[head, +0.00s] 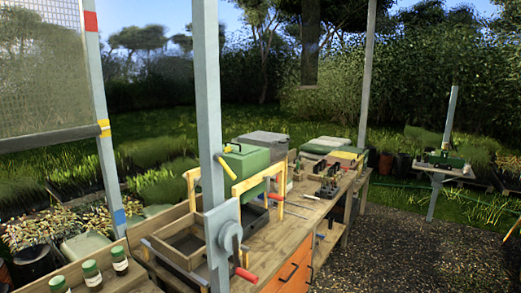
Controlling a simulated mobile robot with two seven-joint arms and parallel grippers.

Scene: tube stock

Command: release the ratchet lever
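A blue-grey plate (213,222) is fixed to the near grey post (207,100). It carries a round grey winch part (230,236) with a crank that ends in a red grip (246,274), low and to the right. A yellow bar (226,168) slants beside the post higher up, in front of the green box. I cannot tell for certain which small part is the ratchet lever. A mesh screen (40,90) hangs at the left, its lower edge near a yellow mark (104,128) on the left post. Neither of my grippers is in view.
Behind the post stands a wooden bench (270,235) with a green box (247,160), a wooden tray (170,245) and small tools. Green-lidded jars (90,272) stand at the lower left. Gravel ground (390,240) is open at the right, before a small stand (436,185).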

